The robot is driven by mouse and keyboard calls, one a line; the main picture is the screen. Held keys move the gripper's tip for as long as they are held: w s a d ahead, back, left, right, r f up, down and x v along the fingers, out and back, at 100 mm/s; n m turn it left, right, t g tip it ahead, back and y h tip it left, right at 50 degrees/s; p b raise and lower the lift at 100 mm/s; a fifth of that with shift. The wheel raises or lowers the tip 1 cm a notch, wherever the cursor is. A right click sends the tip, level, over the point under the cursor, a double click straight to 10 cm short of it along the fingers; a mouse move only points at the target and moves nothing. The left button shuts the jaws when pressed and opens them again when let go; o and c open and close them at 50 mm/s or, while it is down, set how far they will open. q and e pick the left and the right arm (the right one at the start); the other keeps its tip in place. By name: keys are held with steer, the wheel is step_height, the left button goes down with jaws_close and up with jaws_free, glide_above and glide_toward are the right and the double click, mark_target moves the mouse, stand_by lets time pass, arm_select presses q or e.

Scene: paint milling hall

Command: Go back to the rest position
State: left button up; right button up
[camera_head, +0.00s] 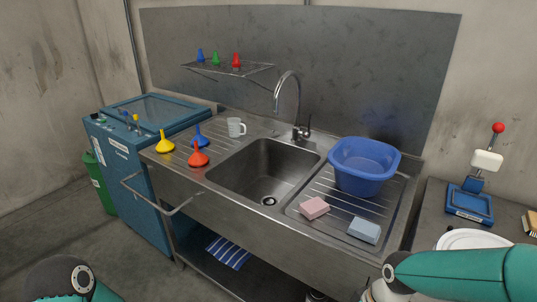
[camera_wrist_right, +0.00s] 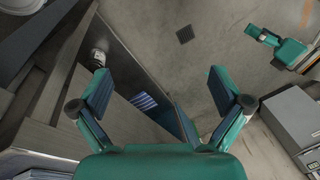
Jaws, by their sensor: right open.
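My right gripper (camera_wrist_right: 158,92) is open and empty in the right wrist view, its two teal fingers with dark pads wide apart. Beyond it lie the floor and the sink unit's lower shelf. In the head view only my right arm shows at the lower right; its gripper is out of that frame. A part of my left arm shows at the lower left edge of the head view. A teal part, probably of my left arm, shows at the upper right of the wrist view; its jaws cannot be made out.
The steel sink (camera_head: 262,172) has a blue basin (camera_head: 363,165), pink sponge (camera_head: 314,208) and blue sponge (camera_head: 364,230) on its right drainboard. Yellow (camera_head: 165,145), blue (camera_head: 199,139) and red funnels (camera_head: 198,158) and a mug (camera_head: 236,127) stand left. A rail (camera_head: 165,205) juts out in front.

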steer(key=s+a+f+m, duration=0.3)
steer(key=s+f+m, duration=0.1)
steer(key=f, duration=0.6)
steer(key=s+a+f+m+y, duration=0.1)
steer(key=s+a+f+m, duration=0.2)
steer(key=s+f, duration=0.3)
steer(key=shift+f+m+t, duration=0.4)
steer(key=shift+f, duration=1.8)
steer(key=shift+s, duration=0.1)
